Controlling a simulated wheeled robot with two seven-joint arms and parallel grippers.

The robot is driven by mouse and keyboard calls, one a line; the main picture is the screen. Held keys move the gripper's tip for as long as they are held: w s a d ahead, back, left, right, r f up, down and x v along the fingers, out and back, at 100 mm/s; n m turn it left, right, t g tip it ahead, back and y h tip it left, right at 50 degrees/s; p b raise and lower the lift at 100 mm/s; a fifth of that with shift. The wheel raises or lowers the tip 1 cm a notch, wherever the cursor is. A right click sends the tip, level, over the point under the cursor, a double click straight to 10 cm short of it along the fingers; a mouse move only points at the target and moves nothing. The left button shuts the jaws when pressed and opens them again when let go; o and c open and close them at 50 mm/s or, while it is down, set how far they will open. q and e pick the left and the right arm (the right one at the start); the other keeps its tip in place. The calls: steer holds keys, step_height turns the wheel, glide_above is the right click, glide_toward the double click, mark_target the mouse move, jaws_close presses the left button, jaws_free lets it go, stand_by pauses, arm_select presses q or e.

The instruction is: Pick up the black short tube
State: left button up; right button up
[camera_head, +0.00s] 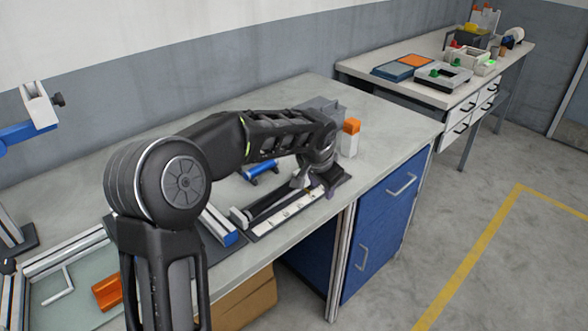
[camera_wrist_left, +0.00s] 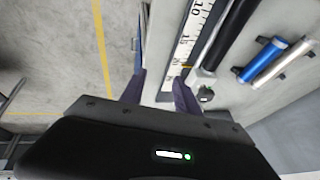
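A black tube (camera_head: 272,203) lies along a white scale strip (camera_head: 290,213) near the front edge of the bench. In the left wrist view the black tube (camera_wrist_left: 229,32) runs beside the ruler-marked strip (camera_wrist_left: 190,45), with a grey block at its near end. My left gripper (camera_head: 318,186) is over the right end of the strip, partly hidden by its own wrist. In the left wrist view its two dark fingers (camera_wrist_left: 160,88) are spread apart with nothing held between them, and the tube is to their right. My right gripper is not in view.
A blue tube (camera_head: 260,168) rests on small black supports behind the strip. A white bottle with an orange cap (camera_head: 350,138) stands beyond my wrist. A grey box (camera_head: 322,108) is behind it. The bench top (camera_head: 395,125) is clear at right.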

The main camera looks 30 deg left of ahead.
arm_select(q)
steer(key=s+d+f+n+h, duration=0.2)
steer(key=s+d+f, duration=0.4)
steer(key=d+f, duration=0.45)
steer(key=s+d+f+n+h, duration=0.1)
steer(key=s+d+f+h, duration=0.35)
steer(key=f, duration=0.85)
steer(key=s+d+f+n+g, duration=0.1)
steer(key=s+f, duration=0.4)
steer(key=s, duration=0.7)
steer(key=s+d+f+n+g+y, duration=0.1)
steer(key=s+d+f+g, duration=0.2)
steer(key=s, duration=0.9)
steer(key=d+f, duration=0.3)
steer(key=shift+d+f+n, duration=0.15)
steer(key=shift+n, duration=0.15)
steer(key=shift+w, duration=0.1)
